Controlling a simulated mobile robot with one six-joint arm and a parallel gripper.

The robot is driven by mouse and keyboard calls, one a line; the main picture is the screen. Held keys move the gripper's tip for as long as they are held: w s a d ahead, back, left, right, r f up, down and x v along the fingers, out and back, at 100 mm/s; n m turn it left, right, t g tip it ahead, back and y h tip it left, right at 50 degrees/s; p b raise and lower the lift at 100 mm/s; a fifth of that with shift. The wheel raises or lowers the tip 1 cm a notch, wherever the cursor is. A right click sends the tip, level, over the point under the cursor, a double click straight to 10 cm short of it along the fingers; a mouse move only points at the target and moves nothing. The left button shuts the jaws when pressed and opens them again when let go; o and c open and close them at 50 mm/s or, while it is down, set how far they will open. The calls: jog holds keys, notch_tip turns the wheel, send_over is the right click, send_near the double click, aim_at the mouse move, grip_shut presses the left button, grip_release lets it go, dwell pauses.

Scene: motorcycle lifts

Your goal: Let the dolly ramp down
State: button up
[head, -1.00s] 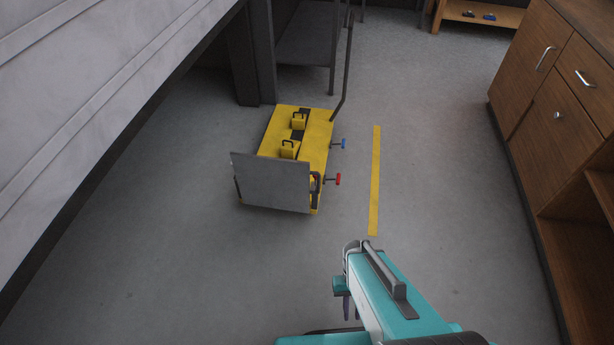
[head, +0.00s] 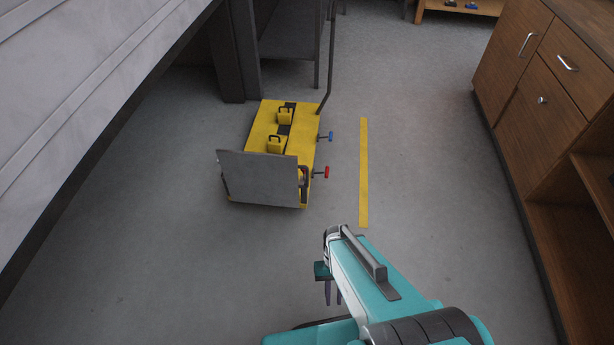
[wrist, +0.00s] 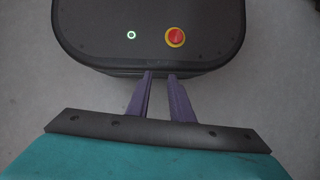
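The yellow dolly (head: 305,128) stands on the floor ahead, left of the yellow floor line. Its grey ramp plate (head: 258,178) stands raised, nearly upright, at the near end. A red-knobbed handle (head: 326,172) and a blue-knobbed handle (head: 329,137) stick out from its right side. My gripper (head: 333,292) is low in the head view, nearer than the dolly and apart from it. In the wrist view its two purple fingers (wrist: 160,76) have a gap between them with nothing held. They point over my own base, which has a red button.
A yellow line (head: 364,175) runs along the floor right of the dolly. Wooden cabinets (head: 535,100) stand on the right. A large pale panel (head: 80,80) fills the upper left. A dark post (head: 235,50) stands behind the dolly. The floor before the dolly is clear.

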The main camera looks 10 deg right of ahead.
jog(key=w+a+f+m+t+y+b, duration=0.1)
jog(key=w+a+f+m+y+b, duration=0.2)
jog(key=w, duration=0.4)
jog(key=w+a+f+m+y+b, duration=0.1)
jog(key=w+f+m+y+b, duration=0.1)
jog(key=w+f+m+b, duration=0.45)
jog(key=w+d+r+m+t+y+b, duration=0.15)
jog(key=w+y+b, duration=0.35)
jog(key=w, duration=1)
jog(key=w+d+r+m+t+y+b, duration=0.2)
jog(key=w+d+r+b, duration=0.3)
jog(key=w+d, duration=0.3)
jog(key=w+d+r+m+t+y+b, duration=0.3)
jog(key=w+d+r+m+y+b, duration=0.2)
jog(key=w, duration=0.9)
jog(key=d+b, duration=0.2)
jog(key=d, duration=0.2)
jog(key=shift+w+r, duration=0.3)
jog(key=shift+a, duration=0.1)
